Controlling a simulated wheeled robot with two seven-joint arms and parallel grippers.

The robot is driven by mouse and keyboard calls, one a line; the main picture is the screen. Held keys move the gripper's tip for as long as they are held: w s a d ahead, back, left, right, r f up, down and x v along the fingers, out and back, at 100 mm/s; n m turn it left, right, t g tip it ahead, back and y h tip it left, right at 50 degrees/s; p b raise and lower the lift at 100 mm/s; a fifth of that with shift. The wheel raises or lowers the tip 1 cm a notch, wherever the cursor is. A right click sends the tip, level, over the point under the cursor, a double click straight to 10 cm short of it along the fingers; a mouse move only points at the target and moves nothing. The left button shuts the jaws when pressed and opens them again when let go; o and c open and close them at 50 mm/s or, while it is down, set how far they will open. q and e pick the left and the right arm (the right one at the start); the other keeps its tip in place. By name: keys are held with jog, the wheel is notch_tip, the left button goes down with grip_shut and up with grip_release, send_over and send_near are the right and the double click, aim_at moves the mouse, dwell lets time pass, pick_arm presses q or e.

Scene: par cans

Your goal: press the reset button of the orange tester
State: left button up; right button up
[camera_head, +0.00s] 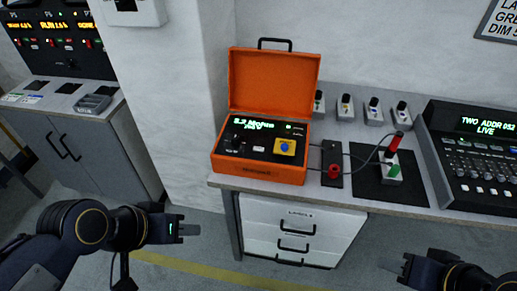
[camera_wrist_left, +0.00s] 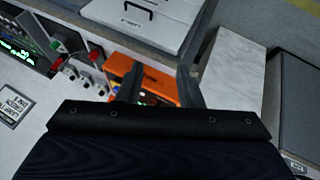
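The orange tester (camera_head: 258,170) stands on the bench with its lid raised. The labels are too small to tell which is reset. My left gripper (camera_head: 190,229) is in front of the bench, left of and lower than the tester, touching nothing. In the left wrist view its fingers (camera_wrist_left: 160,82) stand apart and empty, with the tester (camera_wrist_left: 158,80) beyond them. My right gripper (camera_head: 390,265) is at the lower right, before the bench; its finger gap is unclear.
Right of the tester are a black strip with a red plug (camera_head: 334,172), a dark mat (camera_head: 368,185) with a cabled connector, and a mixing console (camera_head: 470,150). Several small connectors line the wall. A wall pillar (camera_head: 165,110) stands left. Drawers (camera_head: 300,225) sit beneath the bench.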

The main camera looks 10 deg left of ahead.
pick_arm(q)
grip_shut()
dwell(1.4)
